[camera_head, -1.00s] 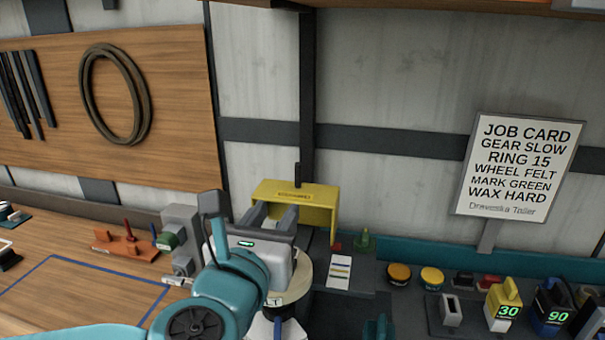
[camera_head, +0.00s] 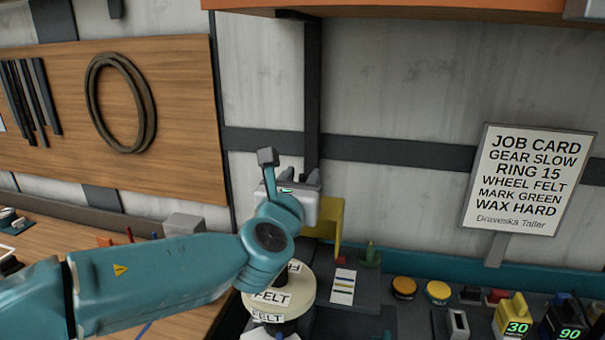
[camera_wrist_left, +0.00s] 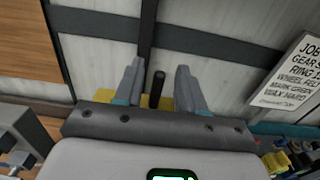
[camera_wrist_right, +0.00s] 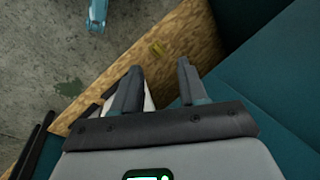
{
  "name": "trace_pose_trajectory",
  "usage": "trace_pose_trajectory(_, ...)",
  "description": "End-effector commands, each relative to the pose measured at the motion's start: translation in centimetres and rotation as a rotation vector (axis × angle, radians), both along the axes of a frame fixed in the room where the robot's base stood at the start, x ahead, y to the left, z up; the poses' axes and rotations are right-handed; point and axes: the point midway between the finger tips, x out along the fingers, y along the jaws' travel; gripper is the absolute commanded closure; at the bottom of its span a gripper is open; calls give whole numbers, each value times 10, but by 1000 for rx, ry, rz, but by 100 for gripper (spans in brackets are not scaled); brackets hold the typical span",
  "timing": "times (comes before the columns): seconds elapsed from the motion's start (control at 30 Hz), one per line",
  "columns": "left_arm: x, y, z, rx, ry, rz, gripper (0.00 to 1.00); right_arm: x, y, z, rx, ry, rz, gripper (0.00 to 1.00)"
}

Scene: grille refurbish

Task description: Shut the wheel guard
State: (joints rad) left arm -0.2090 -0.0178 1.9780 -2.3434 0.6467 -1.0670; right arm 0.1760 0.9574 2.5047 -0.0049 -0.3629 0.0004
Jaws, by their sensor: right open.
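The yellow wheel guard (camera_head: 336,222) stands at the back of the machine by the wall, behind and above the cream wheel (camera_head: 270,300) labelled FELT. My left gripper (camera_head: 300,182) is in front of the guard and hides much of it in the head view. In the left wrist view, my left gripper (camera_wrist_left: 158,75) is open, and the guard's dark upright handle (camera_wrist_left: 156,88) shows between its fingers. I cannot tell whether a finger touches it. My right gripper (camera_wrist_right: 158,72) is open and empty, low down over a wooden edge and floor; it is outside the head view.
A job card (camera_head: 528,178) on a stand reads WHEEL FELT. A coiled ring (camera_head: 121,103) hangs on the wooden board at left.

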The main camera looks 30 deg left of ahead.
Motion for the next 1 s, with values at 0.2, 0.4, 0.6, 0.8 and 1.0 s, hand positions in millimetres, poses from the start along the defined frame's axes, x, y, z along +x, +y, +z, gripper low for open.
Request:
trace_pose_trajectory(0.2,12,3,0,0,1,0,61,0,0,2,0,0,0,57)
trace_pose_trajectory(0.4,12,3,0,0,0,0,61,0,0,2,0,0,0,57)
trace_pose_trajectory(0.6,12,3,0,0,0,0,100,0,0,2,0,0,0,57)
trace_pose_trajectory(0.8,-4,-1,-1,-1,-4,-1,100,0,0,-5,0,0,0,57)
trace_pose_trajectory(1.0,-44,-13,0,-2,-4,-4,100,0,0,-11,0,0,0,57)
